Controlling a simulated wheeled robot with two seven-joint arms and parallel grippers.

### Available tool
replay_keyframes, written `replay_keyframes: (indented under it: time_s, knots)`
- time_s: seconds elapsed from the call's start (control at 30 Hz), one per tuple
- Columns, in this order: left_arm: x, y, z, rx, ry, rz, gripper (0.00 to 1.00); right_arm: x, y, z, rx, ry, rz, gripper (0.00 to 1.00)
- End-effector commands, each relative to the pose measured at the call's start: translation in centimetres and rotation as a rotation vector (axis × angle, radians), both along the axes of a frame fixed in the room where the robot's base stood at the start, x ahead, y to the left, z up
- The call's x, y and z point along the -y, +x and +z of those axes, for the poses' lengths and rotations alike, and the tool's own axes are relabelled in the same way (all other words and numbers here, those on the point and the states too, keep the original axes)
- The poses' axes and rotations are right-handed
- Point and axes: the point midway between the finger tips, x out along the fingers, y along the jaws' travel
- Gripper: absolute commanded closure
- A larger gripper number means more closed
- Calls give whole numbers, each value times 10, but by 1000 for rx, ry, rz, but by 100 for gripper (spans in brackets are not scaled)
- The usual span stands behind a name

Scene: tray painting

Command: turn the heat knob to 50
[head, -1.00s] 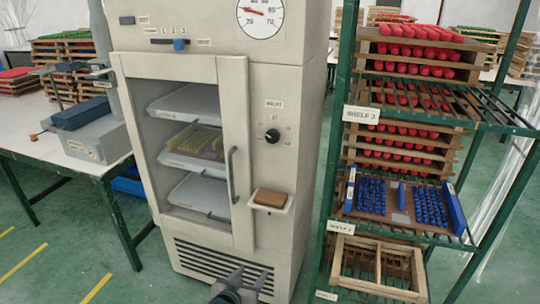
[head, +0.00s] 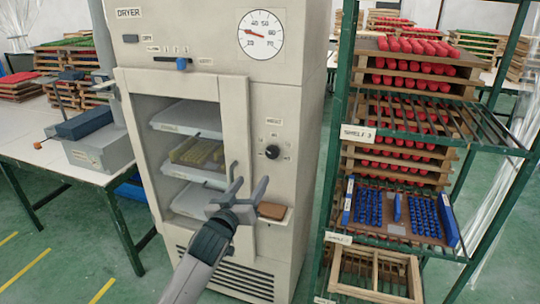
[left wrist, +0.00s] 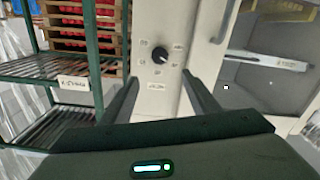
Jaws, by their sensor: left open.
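The heat knob (head: 272,151) is a small round black knob on the dryer's front panel, right of the glass door, with small marks around it. It also shows in the left wrist view (left wrist: 160,55), ahead of my fingers, with a pale pointer line on it. My left gripper (head: 251,184) is open and empty, below and left of the knob in the head view. In the left wrist view the open fingers (left wrist: 160,78) stand on either side below the knob, apart from it. My right gripper is not in view.
The dryer (head: 310,110) has a door handle (head: 233,182) near my gripper and a small ledge with a brown block (head: 272,211) below the knob. A temperature dial (head: 261,35) is above. A green shelf rack (head: 340,130) stands right; a table (head: 60,160) stands left.

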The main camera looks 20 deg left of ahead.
Motion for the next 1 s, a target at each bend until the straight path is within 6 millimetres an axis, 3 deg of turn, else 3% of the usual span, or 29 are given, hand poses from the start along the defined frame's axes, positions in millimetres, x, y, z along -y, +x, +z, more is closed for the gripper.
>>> replay_keyframes:
  time_s: [0.27, 1.0]
  knots:
    - [1, 19, 2, 0, 1, 0, 45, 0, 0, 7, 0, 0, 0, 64]
    - [4, 127, 2, -1, 0, 1, 45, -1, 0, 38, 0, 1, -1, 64]
